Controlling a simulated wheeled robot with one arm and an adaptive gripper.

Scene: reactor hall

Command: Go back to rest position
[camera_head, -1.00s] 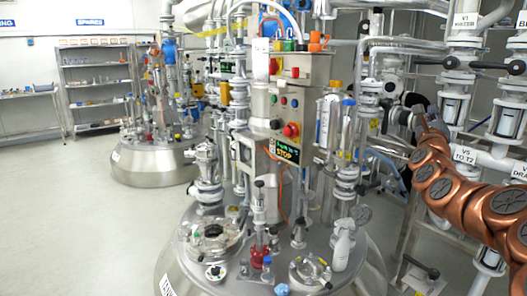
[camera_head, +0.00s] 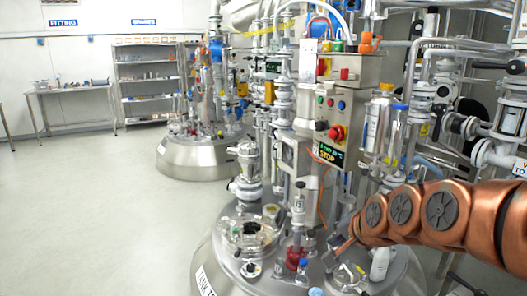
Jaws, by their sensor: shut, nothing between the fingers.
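My copper-coloured arm reaches in from the right edge in the head view. Its end, with my gripper (camera_head: 343,247), points down and left over the right part of the near reactor's lid (camera_head: 222,222). Only a narrow part of the gripper shows past the arm links. It looks shut and holds nothing that I can see.
A control box (camera_head: 335,105) with a red button and a STOP display rises behind the arm. Pipes and valves (camera_head: 497,154) crowd the right side. A second reactor (camera_head: 198,160), shelves (camera_head: 150,97) and a table (camera_head: 70,90) stand farther back. The floor (camera_head: 95,210) at left is clear.

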